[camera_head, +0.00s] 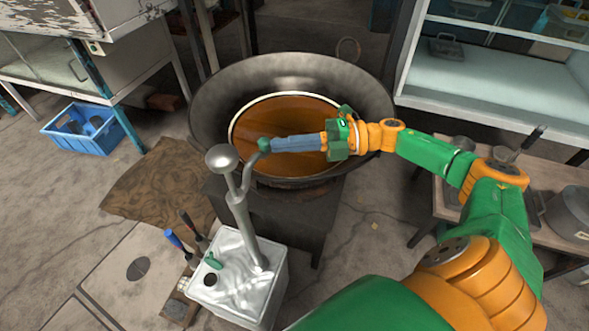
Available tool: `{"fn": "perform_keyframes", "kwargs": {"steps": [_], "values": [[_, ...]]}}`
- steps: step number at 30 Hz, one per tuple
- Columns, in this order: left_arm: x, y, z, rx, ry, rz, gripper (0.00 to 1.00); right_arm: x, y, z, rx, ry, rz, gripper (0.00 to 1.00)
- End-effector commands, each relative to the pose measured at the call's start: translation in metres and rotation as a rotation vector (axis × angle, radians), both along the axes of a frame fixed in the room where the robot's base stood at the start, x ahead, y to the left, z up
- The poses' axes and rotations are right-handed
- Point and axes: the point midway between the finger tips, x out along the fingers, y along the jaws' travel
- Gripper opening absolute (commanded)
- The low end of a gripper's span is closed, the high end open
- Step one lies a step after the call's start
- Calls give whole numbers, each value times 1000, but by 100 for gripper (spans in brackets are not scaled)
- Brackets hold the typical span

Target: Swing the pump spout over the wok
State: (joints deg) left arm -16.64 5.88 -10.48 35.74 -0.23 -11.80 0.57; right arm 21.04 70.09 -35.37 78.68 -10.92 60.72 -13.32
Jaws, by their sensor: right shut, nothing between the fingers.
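A silver metal can (238,284) stands on the floor at the front of the wok. A grey hand pump (240,213) rises from it, slightly tilted, with a round knob on top. Its thin curved spout (248,168) points up and right, with its end at the wok's near left rim. The large dark wok (222,97) holds brown liquid. My right gripper (266,146) reaches over the wok from the right, shut and empty, with its fingertips at the spout's end. I cannot tell whether they touch it. My left gripper is not in view.
The wok sits on a dark stove (290,216). A blue crate (82,129) and a brown cloth (158,184) lie on the left floor. Screwdriver-like tools (184,245) stand beside the can. A wooden table (548,235) with pots is at right, below a glass cabinet (490,83).

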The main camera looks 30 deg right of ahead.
Motion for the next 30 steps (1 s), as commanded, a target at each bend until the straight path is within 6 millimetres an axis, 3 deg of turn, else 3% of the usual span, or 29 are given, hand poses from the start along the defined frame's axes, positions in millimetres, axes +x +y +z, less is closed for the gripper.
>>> {"fn": "perform_keyframes", "kwargs": {"steps": [11,30], "values": [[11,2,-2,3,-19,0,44,4,1,1,1,-2,-3,0],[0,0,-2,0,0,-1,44,4,2,2,2,-1,-2,0]]}}
